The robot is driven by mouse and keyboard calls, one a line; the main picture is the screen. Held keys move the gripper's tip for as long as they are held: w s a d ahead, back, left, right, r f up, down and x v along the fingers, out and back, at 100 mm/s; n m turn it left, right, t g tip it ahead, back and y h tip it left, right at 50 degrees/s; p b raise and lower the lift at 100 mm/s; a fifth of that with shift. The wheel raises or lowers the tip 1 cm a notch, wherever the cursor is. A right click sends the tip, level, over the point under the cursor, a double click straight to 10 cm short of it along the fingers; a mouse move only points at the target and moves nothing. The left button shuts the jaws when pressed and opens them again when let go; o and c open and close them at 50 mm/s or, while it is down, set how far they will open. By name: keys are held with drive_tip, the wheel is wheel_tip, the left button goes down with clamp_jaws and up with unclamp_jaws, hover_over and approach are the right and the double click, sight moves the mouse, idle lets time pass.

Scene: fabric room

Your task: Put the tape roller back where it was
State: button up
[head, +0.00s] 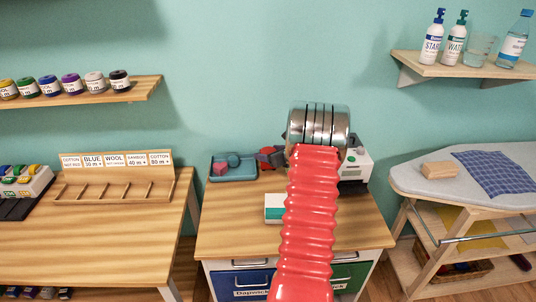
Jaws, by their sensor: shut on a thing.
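My red ribbed arm rises through the middle of the head view and ends in a banded metal wrist above the middle table (232,235). The wrist and arm hide my gripper's fingertips and whatever is between them. A dark grey and red object (270,157) shows just left of the wrist. I cannot tell whether it is the tape roller, or whether it is held or resting on the table. No other thing in view is clearly the tape roller.
The middle table holds a blue-grey tray (233,176) with small items, a white and green box (274,208) and a partly hidden white machine (356,163). A wooden sorting rack (115,190) stands on the left table. An ironing board (430,179) is at right.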

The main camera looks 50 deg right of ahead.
drive_tip(key=shift+f, duration=0.1)
drive_tip(key=o, duration=1.2)
drive_tip(key=shift+s+r, duration=0.25)
drive_tip(key=shift+s, duration=0.05)
drive_tip(key=v, duration=1.1)
drive_tip(key=shift+s+a, duration=0.15)
drive_tip(key=shift+s, duration=0.05)
